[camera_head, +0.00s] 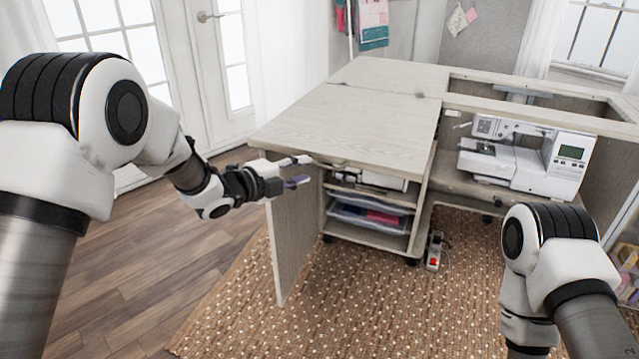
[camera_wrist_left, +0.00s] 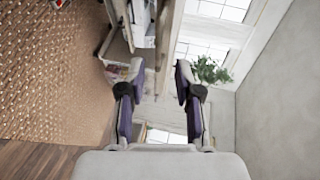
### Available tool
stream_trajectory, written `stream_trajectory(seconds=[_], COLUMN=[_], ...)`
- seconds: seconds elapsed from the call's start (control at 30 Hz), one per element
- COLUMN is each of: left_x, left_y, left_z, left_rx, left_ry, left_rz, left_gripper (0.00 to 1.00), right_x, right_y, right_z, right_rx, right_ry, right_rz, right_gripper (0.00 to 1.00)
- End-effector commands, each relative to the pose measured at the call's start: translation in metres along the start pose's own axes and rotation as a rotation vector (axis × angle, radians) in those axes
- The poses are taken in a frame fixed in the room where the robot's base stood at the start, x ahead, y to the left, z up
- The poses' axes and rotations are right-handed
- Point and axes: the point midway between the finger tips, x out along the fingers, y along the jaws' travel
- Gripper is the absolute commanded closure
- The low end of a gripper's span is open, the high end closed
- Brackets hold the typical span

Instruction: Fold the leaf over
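The pale wood leaf (camera_head: 345,120) is the near left panel of the cabinet top in the head view. It lies flat, with a seam between it and the panel behind. My left gripper (camera_head: 304,171) is at the leaf's front edge, near its left part, with one finger above the other. In the left wrist view, its fingers (camera_wrist_left: 159,72) are apart, and a wood edge (camera_wrist_left: 170,35) shows in the gap between them. Whether they touch the wood is unclear. My right arm shows at the lower right of the head view; its gripper is out of frame.
A wood side panel (camera_head: 290,240) stands upright under the leaf. Shelves with a clear tray (camera_head: 368,217) are beside it. A white sewing machine (camera_head: 530,157) sits in the open bay at right. A power strip (camera_head: 434,252) lies on the woven rug (camera_head: 330,310).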

Motion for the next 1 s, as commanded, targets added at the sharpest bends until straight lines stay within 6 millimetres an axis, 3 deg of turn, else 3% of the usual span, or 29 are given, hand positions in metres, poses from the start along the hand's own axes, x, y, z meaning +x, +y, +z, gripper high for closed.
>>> stream_trajectory(seconds=[0.3, 0.6, 0.67, 0.7, 1.0], left_x=[0.057, 0.063, 0.063, 0.063, 0.063], left_y=[0.002, 0.002, 0.002, 0.002, 0.0], left_z=[0.0, 0.0, 0.0, 0.0, 0.0], left_rx=[-0.005, -0.009, -0.01, -0.01, -0.01], left_ry=[-0.001, -0.002, -0.002, -0.003, -0.003], left_rz=[0.003, 0.004, 0.004, 0.004, 0.005], left_gripper=[0.66, 0.66, 0.84, 0.98, 1.0], right_x=[0.008, 0.008, 0.008, 0.008, 0.006], right_y=[0.0, 0.0, 0.0, 0.0, 0.0], right_z=[0.0, 0.0, 0.0, 0.0, 0.0], right_rx=[0.0, 0.0, 0.0, 0.0, 0.0], right_ry=[-0.001, -0.001, -0.001, -0.001, -0.001], right_rz=[0.0, 0.0, 0.0, 0.0, 0.0], right_gripper=[0.78, 0.78, 0.78, 0.78, 0.78])
